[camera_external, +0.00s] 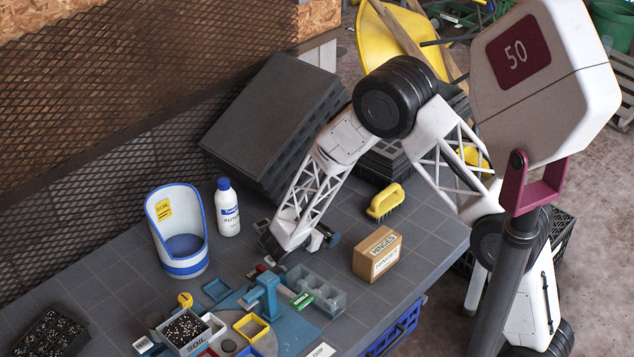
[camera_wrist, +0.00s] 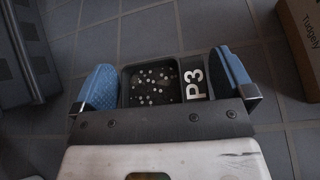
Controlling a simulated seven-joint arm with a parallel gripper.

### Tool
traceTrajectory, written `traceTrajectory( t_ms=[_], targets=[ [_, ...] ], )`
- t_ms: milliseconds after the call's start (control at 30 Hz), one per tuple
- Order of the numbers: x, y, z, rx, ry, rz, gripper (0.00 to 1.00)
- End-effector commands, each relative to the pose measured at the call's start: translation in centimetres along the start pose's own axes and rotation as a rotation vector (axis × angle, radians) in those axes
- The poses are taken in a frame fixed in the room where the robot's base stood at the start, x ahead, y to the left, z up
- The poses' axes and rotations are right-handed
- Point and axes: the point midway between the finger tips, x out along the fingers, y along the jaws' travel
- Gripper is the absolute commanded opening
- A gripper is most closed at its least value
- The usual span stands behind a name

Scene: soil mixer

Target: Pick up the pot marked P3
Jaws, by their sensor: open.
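The P3 pot is a small dark square pot (camera_wrist: 127,84) with white specks inside and a white P3 label (camera_wrist: 195,82) on its right side, in the wrist view. My gripper (camera_wrist: 165,80) is open, with one blue fingertip to the left of the pot and one to the right of the label. Small gaps show on both sides, and I cannot tell whether either finger touches. In the external view my gripper (camera_external: 292,250) is low over the table, and my arm hides most or all of the pot there.
A brown hinges box (camera_external: 377,254) stands close to the right. A clear divided tray (camera_external: 328,300) and a blue stand (camera_external: 265,290) are in front. A white bottle (camera_external: 228,210) and a soil scoop (camera_external: 180,264) stand left. Dark stacked trays (camera_external: 275,120) lean behind. A yellow brush (camera_external: 384,202) lies behind right.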

Motion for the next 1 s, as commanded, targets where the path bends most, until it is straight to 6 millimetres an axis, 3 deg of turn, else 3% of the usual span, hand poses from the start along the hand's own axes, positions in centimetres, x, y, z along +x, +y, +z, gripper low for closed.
traceTrajectory(
  t_ms=[167, 400, 433, 767, 1000],
  targets=[
    [0.0, 0.0, 0.0, 0.000, 0.000, 0.000, 1.00],
    [0.0, 0.0, 0.0, 0.000, 0.000, 0.000, 0.63],
    [0.0, 0.0, 0.0, 0.000, 0.000, 0.000, 0.62],
    [-0.1, 0.0, 0.2, 0.001, 0.000, 0.000, 0.61],
    [-0.6, 0.2, 1.5, 0.001, 0.001, 0.000, 0.61]
  ],
)
